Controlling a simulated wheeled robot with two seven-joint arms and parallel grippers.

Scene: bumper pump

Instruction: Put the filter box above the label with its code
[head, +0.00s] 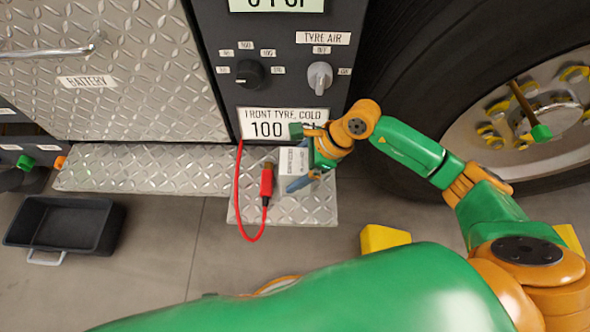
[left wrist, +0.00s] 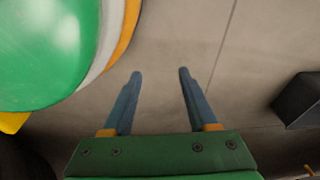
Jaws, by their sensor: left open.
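A small white box (head: 293,160) with dark printing, too small to read, is at my right gripper (head: 299,166), above the tread-plate step. One blue finger shows just below the box, the other is mostly hidden, and the jaws appear closed on it. My left gripper (left wrist: 160,72) is open and empty over bare floor in the left wrist view; it is not seen in the head view. Printed labels show on the panels: BATTERY (head: 88,82), TYRE AIR (head: 323,38) and FRONT TYRE, COLD (head: 283,123). No label with a box code is readable.
A red plug (head: 267,182) on a red cable (head: 237,195) lies beside the white box on the step (head: 310,212). A black bin (head: 62,225) stands on the floor at left. A large wheel (head: 450,60) is at right. Grey floor (head: 165,250) between is clear.

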